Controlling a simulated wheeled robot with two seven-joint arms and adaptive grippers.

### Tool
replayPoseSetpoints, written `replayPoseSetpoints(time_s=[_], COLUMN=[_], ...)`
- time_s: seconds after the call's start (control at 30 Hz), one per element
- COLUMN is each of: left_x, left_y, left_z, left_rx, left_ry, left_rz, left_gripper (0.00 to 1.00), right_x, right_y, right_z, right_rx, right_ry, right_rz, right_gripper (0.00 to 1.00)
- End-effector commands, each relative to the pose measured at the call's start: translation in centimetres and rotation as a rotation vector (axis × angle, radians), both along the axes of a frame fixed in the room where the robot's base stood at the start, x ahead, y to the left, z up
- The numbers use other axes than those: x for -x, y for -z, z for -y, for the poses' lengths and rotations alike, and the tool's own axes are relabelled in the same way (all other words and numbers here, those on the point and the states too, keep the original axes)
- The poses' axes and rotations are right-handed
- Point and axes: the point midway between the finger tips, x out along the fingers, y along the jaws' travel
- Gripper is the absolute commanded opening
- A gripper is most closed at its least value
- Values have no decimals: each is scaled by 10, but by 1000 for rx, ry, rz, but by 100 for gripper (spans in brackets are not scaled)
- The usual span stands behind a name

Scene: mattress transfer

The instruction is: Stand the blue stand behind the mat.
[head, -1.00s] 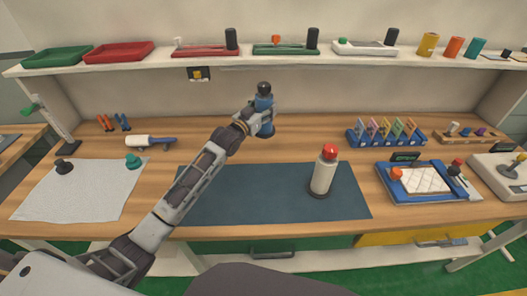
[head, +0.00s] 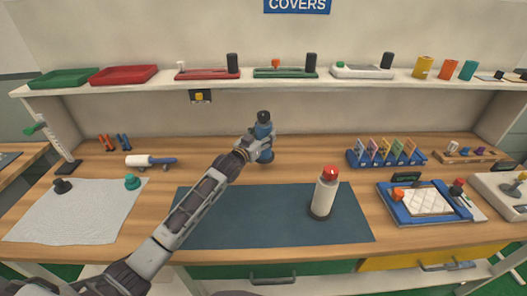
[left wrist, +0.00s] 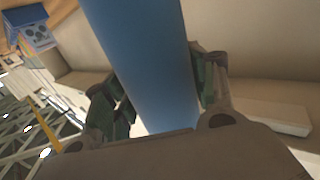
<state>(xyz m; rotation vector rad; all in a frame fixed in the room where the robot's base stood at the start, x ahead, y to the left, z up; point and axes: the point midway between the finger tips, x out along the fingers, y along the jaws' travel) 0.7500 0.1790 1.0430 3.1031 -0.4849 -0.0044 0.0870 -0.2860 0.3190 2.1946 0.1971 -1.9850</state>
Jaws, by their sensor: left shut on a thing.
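The blue stand (head: 264,131) is upright behind the dark blue mat (head: 290,232), with a black top. In the head view its base appears at the wooden tabletop beyond the mat's back edge; I cannot tell if it touches the wood. My left gripper (head: 258,144) is shut around the stand's body. In the left wrist view the blue stand (left wrist: 145,55) runs between the fingers of my left gripper (left wrist: 160,95). The right gripper is in neither view.
A white bottle with a red top (head: 324,194) stands on the mat's right part. A blue rack (head: 386,158) and a blue tray (head: 392,211) are to the right. A white-and-blue roller (head: 150,161) lies to the left. A shelf (head: 210,84) runs above. Bare wood surrounds the stand.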

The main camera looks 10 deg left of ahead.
Motion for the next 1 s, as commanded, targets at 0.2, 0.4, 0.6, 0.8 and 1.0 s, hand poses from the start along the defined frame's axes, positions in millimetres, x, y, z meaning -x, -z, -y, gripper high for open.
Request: replayPoseSetpoints(time_s=[0.2,0.4,0.6,0.8,1.0], left_x=[0,-1,-1,0,-1], left_y=[19,24,24,31,49], left_z=[0,0,0,0,0], left_rx=[2,2,2,1,0], left_ry=[0,1,1,0,0], left_rz=[8,10,10,8,7], left_gripper=[0,0,0,0,0], right_x=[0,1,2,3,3], right_y=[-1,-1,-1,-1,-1], right_z=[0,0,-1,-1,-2], right_rx=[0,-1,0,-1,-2], right_ry=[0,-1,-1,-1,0], right_rz=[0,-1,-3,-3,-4], right_gripper=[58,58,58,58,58])
